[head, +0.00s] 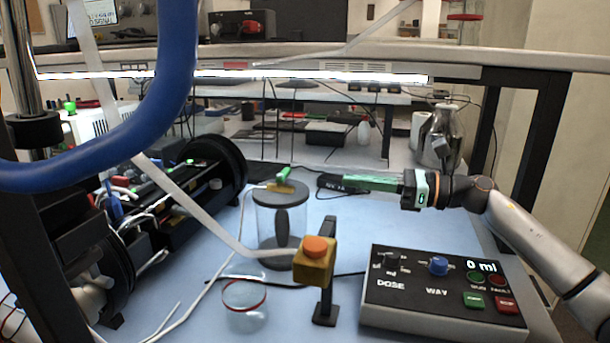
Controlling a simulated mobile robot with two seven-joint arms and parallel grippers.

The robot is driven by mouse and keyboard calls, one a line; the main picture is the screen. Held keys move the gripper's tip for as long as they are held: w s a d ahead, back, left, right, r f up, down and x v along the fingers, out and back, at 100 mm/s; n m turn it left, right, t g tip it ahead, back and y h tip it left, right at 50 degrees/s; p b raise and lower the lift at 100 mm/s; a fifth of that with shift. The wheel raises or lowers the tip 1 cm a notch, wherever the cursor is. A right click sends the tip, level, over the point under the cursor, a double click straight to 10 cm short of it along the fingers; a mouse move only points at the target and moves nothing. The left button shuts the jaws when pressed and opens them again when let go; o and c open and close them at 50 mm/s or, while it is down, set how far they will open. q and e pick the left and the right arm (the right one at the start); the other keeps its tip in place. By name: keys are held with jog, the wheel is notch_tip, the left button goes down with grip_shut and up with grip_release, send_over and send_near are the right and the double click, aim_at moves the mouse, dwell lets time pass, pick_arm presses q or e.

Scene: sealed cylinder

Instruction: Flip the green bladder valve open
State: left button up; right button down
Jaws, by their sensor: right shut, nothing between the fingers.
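A clear cylinder (265,222) with a dark lid and a dark bladder inside stands on the blue table in the middle. The green valve handle (284,175) sits on a brass-coloured fitting on the lid and tilts up to the right. My right arm comes in from the right. My left gripper is out of view.
A control box (440,293) reading "0 ml" is at front right. A yellow block with an orange button (315,247) stands on a post before the cylinder. A red-rimmed clear ring (244,295) lies in front. A blue hose (150,120) crosses the upper left; dark equipment (190,205) fills the left.

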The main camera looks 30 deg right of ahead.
aim_at(290, 173)
jog(key=shift+p+x, duration=1.85)
jog(key=shift+x, duration=3.15)
jog(key=shift+w, duration=0.15)
